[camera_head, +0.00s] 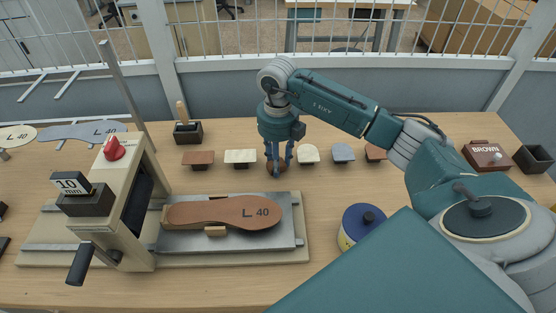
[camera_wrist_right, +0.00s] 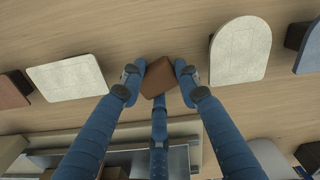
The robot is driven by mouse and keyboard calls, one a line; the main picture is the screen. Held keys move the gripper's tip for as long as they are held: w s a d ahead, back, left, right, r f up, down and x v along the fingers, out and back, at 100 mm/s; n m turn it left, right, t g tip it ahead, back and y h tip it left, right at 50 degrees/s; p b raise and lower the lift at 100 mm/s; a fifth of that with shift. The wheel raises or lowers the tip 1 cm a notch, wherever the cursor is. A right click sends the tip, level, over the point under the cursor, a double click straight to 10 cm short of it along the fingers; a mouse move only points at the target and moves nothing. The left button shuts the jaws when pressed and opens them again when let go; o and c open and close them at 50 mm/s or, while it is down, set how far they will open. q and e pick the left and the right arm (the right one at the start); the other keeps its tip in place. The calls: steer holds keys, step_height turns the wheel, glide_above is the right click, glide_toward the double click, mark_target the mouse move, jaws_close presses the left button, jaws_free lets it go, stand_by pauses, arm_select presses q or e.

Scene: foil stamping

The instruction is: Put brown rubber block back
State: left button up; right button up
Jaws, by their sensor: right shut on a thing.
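My right gripper (camera_head: 279,165) reaches down to the table's back row, between a cream square-edged piece and a cream rounded piece. It is shut on a brown block (camera_wrist_right: 158,78), which shows between the blue fingers in the right wrist view; there the gripper (camera_wrist_right: 158,80) has two fingers at the block's sides and one below it. In the head view the fingers partly hide the block (camera_head: 275,170). I cannot tell whether the block touches the table. My left gripper is not in view.
In the row stand a brown piece (camera_head: 198,158), a cream piece (camera_head: 240,156), a rounded cream piece (camera_head: 308,153) and a grey piece (camera_head: 343,152). In front, a brown sole (camera_head: 215,211) lies on the press plate (camera_head: 295,238). A round tin (camera_head: 352,236) and a BROWN box (camera_head: 486,155) stand right.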

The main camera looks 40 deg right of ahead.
steer(key=o, duration=1)
steer(key=shift+r, duration=0.25)
step_height(320, 180, up, 12)
steer(key=shift+f+b, duration=0.1)
steer(key=shift+b, duration=0.95)
steer(key=shift+f, duration=0.1)
